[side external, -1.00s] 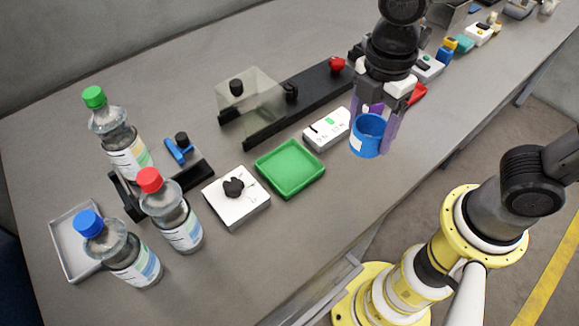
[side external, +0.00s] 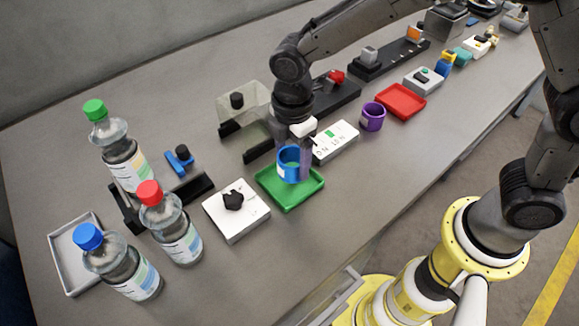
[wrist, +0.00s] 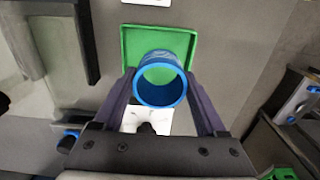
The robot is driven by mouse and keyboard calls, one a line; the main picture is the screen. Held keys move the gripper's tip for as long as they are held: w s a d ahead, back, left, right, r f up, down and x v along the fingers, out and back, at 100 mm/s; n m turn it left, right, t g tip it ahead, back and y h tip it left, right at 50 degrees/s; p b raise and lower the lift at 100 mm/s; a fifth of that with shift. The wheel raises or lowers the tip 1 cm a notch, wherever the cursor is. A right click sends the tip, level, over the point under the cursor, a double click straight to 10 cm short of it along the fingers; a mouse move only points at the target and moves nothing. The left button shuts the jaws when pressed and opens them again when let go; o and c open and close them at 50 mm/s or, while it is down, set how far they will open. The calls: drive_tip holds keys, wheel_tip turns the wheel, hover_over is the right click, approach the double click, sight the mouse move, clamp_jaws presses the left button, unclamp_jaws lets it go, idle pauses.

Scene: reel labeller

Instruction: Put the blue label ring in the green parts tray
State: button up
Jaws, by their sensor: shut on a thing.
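The blue label ring (side external: 289,164) is held by my gripper (side external: 293,165) over the green parts tray (side external: 289,200). In the wrist view the ring (wrist: 160,91) sits between the two fingers of my gripper (wrist: 162,92), which are shut on its sides. The green tray (wrist: 131,44) shows below and behind the ring in that view. The ring's opening faces the wrist camera. The ring looks to be above the tray floor, though its exact height is hard to tell.
A white box with a black knob (side external: 236,208) stands left of the tray, and a white device (side external: 336,142) stands at its upper right. A purple ring (side external: 373,116) and a red tray (side external: 401,101) lie further right. Capped bottles (side external: 180,235) stand at left. The table in front is clear.

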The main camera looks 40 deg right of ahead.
sight(289, 169)
drive_tip(key=shift+w+a+f, duration=0.1)
drive_tip(key=shift+w+f, duration=0.05)
drive_tip(key=shift+f, duration=0.1)
drive_tip(key=shift+w+f, duration=0.1)
drive_tip(key=shift+f, duration=1.55)
drive_tip(key=shift+f, duration=0.15)
drive_tip(key=o, duration=1.1)
drive_tip(key=shift+c, duration=0.2)
